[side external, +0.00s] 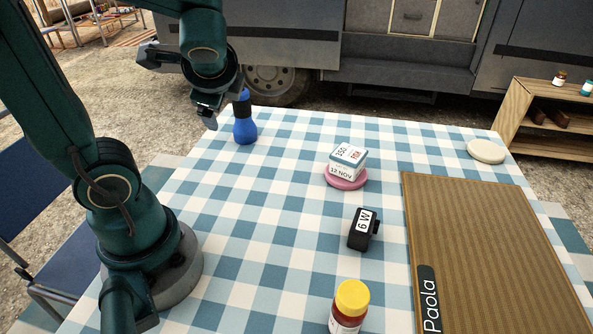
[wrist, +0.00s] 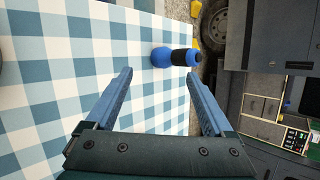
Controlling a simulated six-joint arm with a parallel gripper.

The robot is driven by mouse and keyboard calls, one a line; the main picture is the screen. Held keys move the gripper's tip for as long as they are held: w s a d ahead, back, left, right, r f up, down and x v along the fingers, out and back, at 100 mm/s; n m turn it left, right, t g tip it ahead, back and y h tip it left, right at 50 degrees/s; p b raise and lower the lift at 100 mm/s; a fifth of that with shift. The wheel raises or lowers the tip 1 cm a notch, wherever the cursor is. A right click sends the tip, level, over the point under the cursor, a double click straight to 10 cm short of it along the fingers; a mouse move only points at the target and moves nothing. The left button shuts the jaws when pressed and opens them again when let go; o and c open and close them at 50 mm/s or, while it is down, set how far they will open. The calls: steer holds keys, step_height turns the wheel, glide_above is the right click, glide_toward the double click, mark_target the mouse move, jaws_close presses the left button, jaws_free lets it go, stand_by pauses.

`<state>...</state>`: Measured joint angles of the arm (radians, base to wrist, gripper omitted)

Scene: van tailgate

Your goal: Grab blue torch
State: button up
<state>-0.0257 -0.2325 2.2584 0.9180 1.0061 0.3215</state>
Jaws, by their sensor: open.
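The checked table (side external: 270,190) also holds a white box (side external: 347,160) on a pink disc (side external: 346,181), a black "6 W" block (side external: 361,230), a yellow-capped bottle (side external: 350,300), a brown mat (side external: 490,250) and a cream disc (side external: 486,151). The cloth around the torch is clear.

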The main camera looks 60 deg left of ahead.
mark_target(244, 111)
steer(key=w+a+f+m+y, duration=0.1)
steer(key=w+a+m, duration=0.2)
steer(key=w+a+f+m+y, duration=0.2)
steer(key=w+a+m, duration=0.1)
steer(key=m, duration=0.1)
steer(key=w+a+f+m+y, duration=0.1)
steer(key=w+a+m, duration=0.1)
steer(key=w+m, duration=0.1)
steer(key=shift+a+f+m+t+y, duration=0.25)
steer(key=shift+a+m+t+y, duration=0.05)
steer(key=shift+a+t, duration=0.1)
steer(key=f, duration=0.1)
steer(key=f+m, duration=0.1)
steer(key=f, duration=0.1)
steer(key=shift+a+f, duration=0.25)
steer(key=shift+f, duration=0.15)
steer(key=shift+s+f+g, duration=0.1)
steer(key=shift+f+g, duration=0.2)
steer(key=shift+a+f, duration=0.2)
steer(key=shift+a, duration=0.15)
steer(key=shift+x, duration=2.15)
jaws_close()
